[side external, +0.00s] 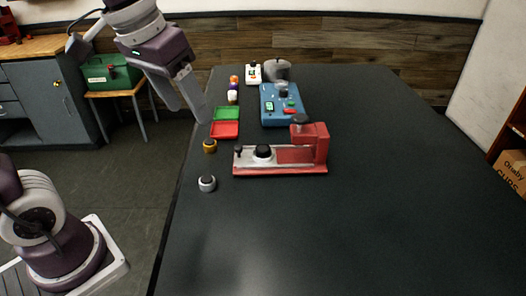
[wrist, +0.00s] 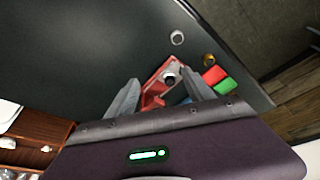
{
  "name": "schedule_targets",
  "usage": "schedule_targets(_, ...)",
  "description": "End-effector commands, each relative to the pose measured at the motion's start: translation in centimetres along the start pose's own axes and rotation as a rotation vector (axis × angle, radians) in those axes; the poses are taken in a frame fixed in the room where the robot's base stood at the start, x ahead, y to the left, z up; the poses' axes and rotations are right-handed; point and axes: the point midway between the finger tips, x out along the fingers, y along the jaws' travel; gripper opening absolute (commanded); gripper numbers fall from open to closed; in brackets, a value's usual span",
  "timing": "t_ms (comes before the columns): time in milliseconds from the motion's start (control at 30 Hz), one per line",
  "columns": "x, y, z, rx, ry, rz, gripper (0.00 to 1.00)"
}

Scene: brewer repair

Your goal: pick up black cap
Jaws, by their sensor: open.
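A round black cap (side external: 262,151) sits on a pale ring on the low bed of the red device (side external: 280,170). A second black knob (side external: 299,118) tops the red device's upright block. In the wrist view the red device (wrist: 148,86) lies beyond my fingers, with a dark round piece on a pale ring (wrist: 170,78) showing between them. My gripper (side external: 190,97) is open and empty, high above the table's left edge, up and left of the red device and apart from it.
A silver ring piece (side external: 207,184) and a gold one (side external: 210,146) stand left of the device. Red (side external: 225,130) and green (side external: 227,114) trays and a blue box (side external: 283,104) lie behind. The black table (side external: 400,200) is clear at right and front.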

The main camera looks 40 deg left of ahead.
Motion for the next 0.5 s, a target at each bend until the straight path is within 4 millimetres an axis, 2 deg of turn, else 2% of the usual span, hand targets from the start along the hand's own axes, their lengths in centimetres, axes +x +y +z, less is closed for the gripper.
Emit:
schedule_targets(33, 1.6, 0.0, -3.1, -0.025, -0.051, -0.006, 0.61)
schedule_targets(100, 4.5, 0.0, -7.2, -0.060, -0.115, -0.015, 0.61)
schedule_targets(167, 7.6, 0.0, -10.2, -0.088, -0.166, -0.024, 0.61)
schedule_targets(200, 9.8, -0.1, -11.8, -0.105, -0.197, -0.031, 0.61)
schedule_targets(333, 16.1, -0.5, -14.8, -0.145, -0.276, -0.053, 0.61)
schedule_targets(400, 18.4, -0.6, -15.5, -0.157, -0.300, -0.061, 0.61)
schedule_targets(500, 20.1, -0.7, -15.8, -0.165, -0.317, -0.066, 0.61)
